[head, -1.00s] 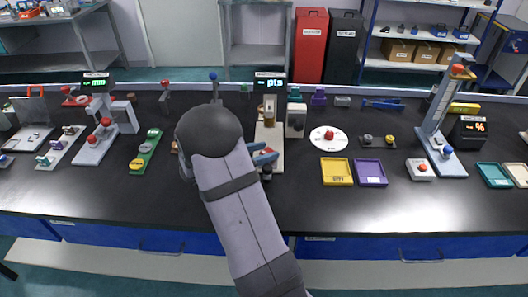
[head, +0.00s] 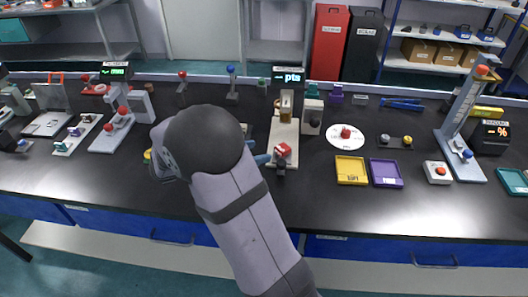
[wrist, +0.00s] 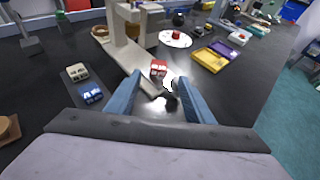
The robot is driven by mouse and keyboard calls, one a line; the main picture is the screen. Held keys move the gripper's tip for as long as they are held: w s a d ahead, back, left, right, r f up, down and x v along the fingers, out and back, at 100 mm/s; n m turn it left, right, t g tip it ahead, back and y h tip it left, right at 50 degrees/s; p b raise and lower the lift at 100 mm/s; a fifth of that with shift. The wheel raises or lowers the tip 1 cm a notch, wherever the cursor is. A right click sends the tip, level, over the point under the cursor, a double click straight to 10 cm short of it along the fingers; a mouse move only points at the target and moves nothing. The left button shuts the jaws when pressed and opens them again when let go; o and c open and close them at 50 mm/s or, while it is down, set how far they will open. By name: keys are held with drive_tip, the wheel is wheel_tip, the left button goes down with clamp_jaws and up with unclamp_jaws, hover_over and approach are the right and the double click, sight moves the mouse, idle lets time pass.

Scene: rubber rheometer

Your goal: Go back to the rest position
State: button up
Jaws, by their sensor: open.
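My gripper (wrist: 160,98) is open in the wrist view, with two blue fingers spread and nothing held between them. In the head view my arm's dark rounded joint hides most of it; one blue fingertip (head: 262,160) shows just left of the tester with the "pts" display (head: 289,77). A red block (head: 283,149) sits on the front of that tester's cream base (head: 284,129). In the wrist view the red block (wrist: 158,68) lies beyond the fingertips, apart from them, with a dark knob (wrist: 170,101) nearer to me.
A yellow tray (head: 351,181) and a purple tray (head: 386,184) lie right of the tester. A white disc (head: 334,137) is behind them. A tall slanted tester (head: 462,120) stands farther right. Other instruments (head: 118,128) stand at left.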

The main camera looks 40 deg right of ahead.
drive_tip(key=shift+a+r, duration=0.25)
drive_tip(key=shift+a, duration=0.25)
drive_tip(key=s+a+m+y, duration=0.1)
drive_tip(key=s, duration=0.1)
drive_tip(key=s+a+f+m+g+y+p, duration=0.1)
drive_tip(key=s+m, duration=0.1)
drive_tip(key=s+a+f+m+y+p, duration=0.1)
drive_tip(key=s, duration=0.2)
drive_tip(key=shift+a+g+y, duration=0.2)
drive_tip(key=shift+g+y, duration=0.1)
drive_tip(key=shift+y, duration=0.1)
drive_tip(key=s+a+m+y+p, duration=0.1)
drive_tip(key=s+a+m, duration=0.1)
drive_tip(key=s+a+f+m+y+p, duration=0.1)
drive_tip(key=s+a+m+y, duration=0.1)
drive_tip(key=a, duration=0.1)
drive_tip(key=shift+s+f+m, duration=0.2)
drive_tip(key=shift+s+m, duration=0.1)
drive_tip(key=shift+s, duration=0.05)
drive_tip(key=s+a+m+t+y+p, duration=0.2)
drive_tip(key=s+a+m+y+p, duration=0.15)
drive_tip(key=a+m+y, duration=0.65)
wheel_tip(320, 180, down, 33)
drive_tip(key=a+h+b, duration=0.1)
drive_tip(key=h+b, duration=0.2)
drive_tip(key=b, duration=3)
drive_tip(key=shift+s+a+r+n, duration=0.2)
drive_tip(key=shift+s+a+n, duration=0.1)
drive_tip(key=shift+a, duration=0.1)
